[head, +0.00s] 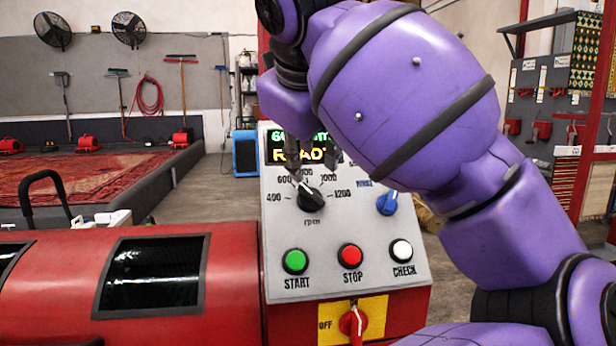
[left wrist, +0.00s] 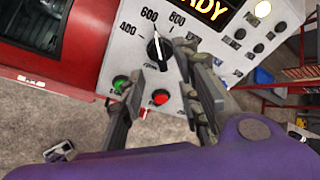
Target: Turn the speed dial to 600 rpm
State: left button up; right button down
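The speed dial (head: 311,199) is a black knob on the grey control panel (head: 345,231), with 400, 600, 1000 and 1200 legible around it. Its white pointer line points up-left at about the 600 mark. The dial also shows in the left wrist view (left wrist: 158,50), with its pointer towards 600. My left gripper (head: 313,160) is just above the dial in the head view, partly hidden by my purple arm. In the left wrist view the gripper (left wrist: 162,76) has its fingers spread, with the dial beyond the gap. Contact with the dial does not show. My right gripper is out of view.
A display (head: 290,155) reads READY, partly covered. A blue knob (head: 387,203) is right of the dial. Green (head: 295,261), red (head: 350,256) and white (head: 401,250) buttons sit below, above a red rotary switch (head: 353,322) on yellow. A red drum housing (head: 50,280) is at left.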

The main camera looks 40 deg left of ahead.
pick_arm(q)
jog(key=shift+v, duration=1.55)
